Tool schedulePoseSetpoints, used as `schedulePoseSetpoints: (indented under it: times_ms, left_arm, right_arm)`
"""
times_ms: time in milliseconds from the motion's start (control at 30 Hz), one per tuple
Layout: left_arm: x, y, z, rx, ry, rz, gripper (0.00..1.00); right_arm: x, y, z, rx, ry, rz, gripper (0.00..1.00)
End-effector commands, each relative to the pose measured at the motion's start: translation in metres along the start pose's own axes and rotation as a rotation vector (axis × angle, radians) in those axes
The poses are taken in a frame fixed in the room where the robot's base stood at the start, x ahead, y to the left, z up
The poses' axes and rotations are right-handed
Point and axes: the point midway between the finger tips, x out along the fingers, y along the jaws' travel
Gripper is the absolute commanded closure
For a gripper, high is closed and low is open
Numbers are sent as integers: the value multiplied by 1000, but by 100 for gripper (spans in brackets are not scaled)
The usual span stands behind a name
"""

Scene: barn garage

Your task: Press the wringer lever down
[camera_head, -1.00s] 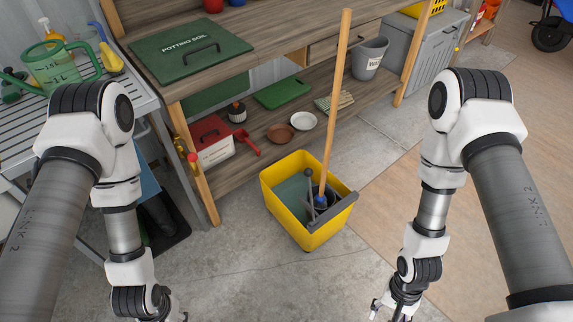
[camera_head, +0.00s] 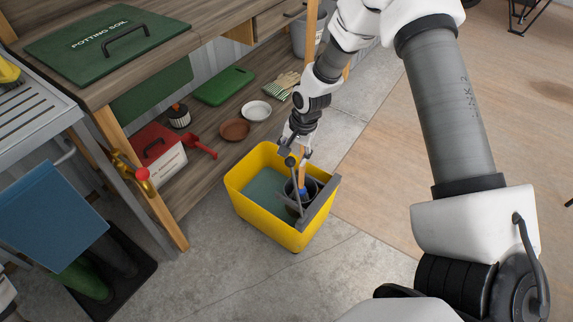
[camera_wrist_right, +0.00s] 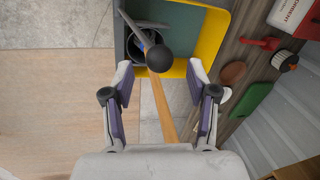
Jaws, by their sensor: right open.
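The yellow mop bucket (camera_head: 262,222) stands on the concrete floor. Its grey wringer (camera_head: 320,205) sits on the right end, with the mop's blue head socket (camera_head: 302,194) inside it. The wringer lever (camera_head: 294,180) stands up and ends in a dark round knob (camera_head: 290,161). My right gripper (camera_head: 301,153) is over the bucket, just above the knob. In the right wrist view, its fingers (camera_wrist_right: 160,73) are spread, with the knob (camera_wrist_right: 159,58) between and just beyond the tips. The wooden mop handle (camera_wrist_right: 158,100) also runs between the fingers. My left gripper is out of view.
The wooden workbench's lower shelf (camera_head: 198,158) is behind the bucket, holding a red box (camera_head: 158,150), a terracotta saucer (camera_head: 235,130) and a white saucer (camera_head: 256,111). A grey slatted table (camera_head: 35,110) is at left. Floor in front of the bucket is clear.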

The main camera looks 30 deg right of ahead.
Motion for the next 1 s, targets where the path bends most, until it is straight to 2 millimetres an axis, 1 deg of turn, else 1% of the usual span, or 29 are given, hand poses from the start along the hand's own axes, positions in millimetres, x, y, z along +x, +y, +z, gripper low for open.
schedulePoseSetpoints:
  times_ms: [33, 100, 200, 467, 500, 567, 600, 633, 667, 867, 1000]
  left_arm:
    - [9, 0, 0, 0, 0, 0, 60]
    - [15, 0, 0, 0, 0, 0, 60]
    - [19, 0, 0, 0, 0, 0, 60]
    - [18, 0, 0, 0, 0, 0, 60]
    - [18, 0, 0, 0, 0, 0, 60]
    - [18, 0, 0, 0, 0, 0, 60]
    - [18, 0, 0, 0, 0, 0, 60]
    - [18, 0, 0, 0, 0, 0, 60]
    - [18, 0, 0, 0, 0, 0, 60]
    - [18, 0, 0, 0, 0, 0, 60]
    - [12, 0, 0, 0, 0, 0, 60]
  right_arm:
    - [16, 2, 0, 0, 0, 2, 42]
    - [28, 1, 0, -1, 1, 1, 42]
    - [38, 1, 0, 0, 0, 1, 42]
    - [39, 0, 0, 0, 0, 0, 42]
    - [39, 0, 0, 0, 0, 0, 49]
    - [39, 0, 0, 0, 0, 0, 70]
    - [39, 0, 0, 0, 0, 0, 84]
    - [39, 0, 0, 0, 0, 0, 95]
    - [39, 0, 0, 0, 0, 1, 100]
    - [39, 1, 1, 0, -1, 3, 100]
    - [39, 0, 1, -1, -3, 19, 100]
